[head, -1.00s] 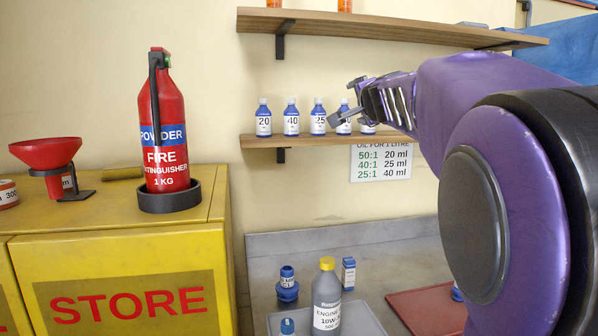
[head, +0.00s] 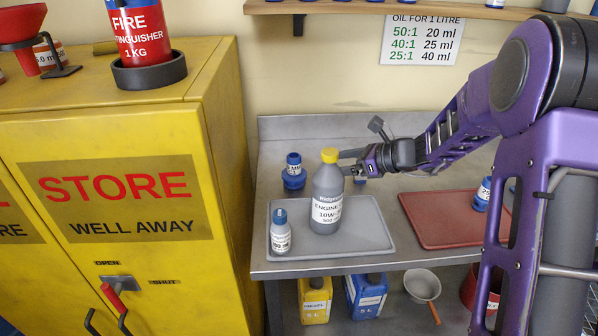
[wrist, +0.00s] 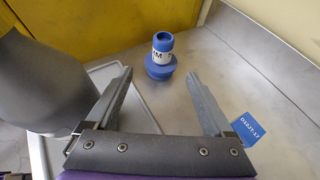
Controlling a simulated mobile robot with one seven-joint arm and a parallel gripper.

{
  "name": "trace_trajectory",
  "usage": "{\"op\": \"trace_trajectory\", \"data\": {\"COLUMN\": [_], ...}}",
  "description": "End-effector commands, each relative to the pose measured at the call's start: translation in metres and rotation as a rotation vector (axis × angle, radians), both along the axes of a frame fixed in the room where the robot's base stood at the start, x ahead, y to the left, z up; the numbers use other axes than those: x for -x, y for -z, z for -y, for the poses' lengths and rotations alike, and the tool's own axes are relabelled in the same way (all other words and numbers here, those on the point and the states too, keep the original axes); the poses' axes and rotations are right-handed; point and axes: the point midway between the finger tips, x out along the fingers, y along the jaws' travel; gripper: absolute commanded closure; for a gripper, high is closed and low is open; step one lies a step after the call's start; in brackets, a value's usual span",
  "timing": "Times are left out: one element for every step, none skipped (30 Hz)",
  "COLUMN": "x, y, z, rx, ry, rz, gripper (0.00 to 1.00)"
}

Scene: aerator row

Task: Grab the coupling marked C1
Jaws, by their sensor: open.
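No marking C1 is readable in either view. A blue stepped round piece (head: 293,172) with a wide base and a white label stands on the bench behind the grey tray. In the wrist view the blue piece (wrist: 161,57) stands upright, with an opening in its top and letters like "M" on its label. My gripper (head: 345,163) is open and empty, right of that piece and behind the grey oil bottle (head: 327,195), which partly hides its fingertips. In the wrist view my gripper (wrist: 159,74) points towards the blue piece, which appears between and beyond the fingers, untouched.
The oil bottle and a small blue-capped bottle (head: 280,232) stand on the grey tray (head: 360,240). A blue box (wrist: 249,129) lies near the right finger. The yellow cabinet (head: 225,120) bounds the left.

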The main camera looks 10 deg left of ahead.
Motion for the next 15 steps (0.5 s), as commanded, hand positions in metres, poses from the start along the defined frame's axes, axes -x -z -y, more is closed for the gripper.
{"op": "trace_trajectory", "data": {"x": [-0.003, -0.005, -0.007, -0.010, -0.012, -0.014, -0.016, -0.018, -0.021, -0.022, -0.024, -0.026, -0.027, -0.028, -0.029], "y": [0.007, 0.010, 0.014, 0.017, 0.020, 0.024, 0.026, 0.029, 0.033, 0.034, 0.036, 0.039, 0.040, 0.041, 0.042], "z": [-0.012, -0.017, -0.025, -0.031, -0.036, -0.044, -0.049, -0.055, -0.061, -0.065, -0.070, -0.074, -0.077, -0.080, -0.082], "rx": [0.000, 0.000, 0.001, 0.001, 0.001, 0.002, 0.002, 0.002, 0.003, 0.003, 0.003, 0.003, 0.003, 0.003, 0.004], "ry": [-0.005, -0.005, -0.006, -0.005, -0.005, -0.005, -0.005, -0.004, -0.004, -0.004, -0.004, -0.003, -0.003, -0.002, -0.003], "rz": [-0.001, -0.001, 0.000, 0.001, 0.001, 0.001, 0.003, 0.002, 0.002, 0.003, 0.003, 0.002, 0.002, 0.004, 0.004], "gripper": [0.14, 0.14, 0.14, 0.14, 0.14, 0.14, 0.14, 0.14, 0.14, 0.14, 0.14, 0.14, 0.14, 0.14, 0.14]}}
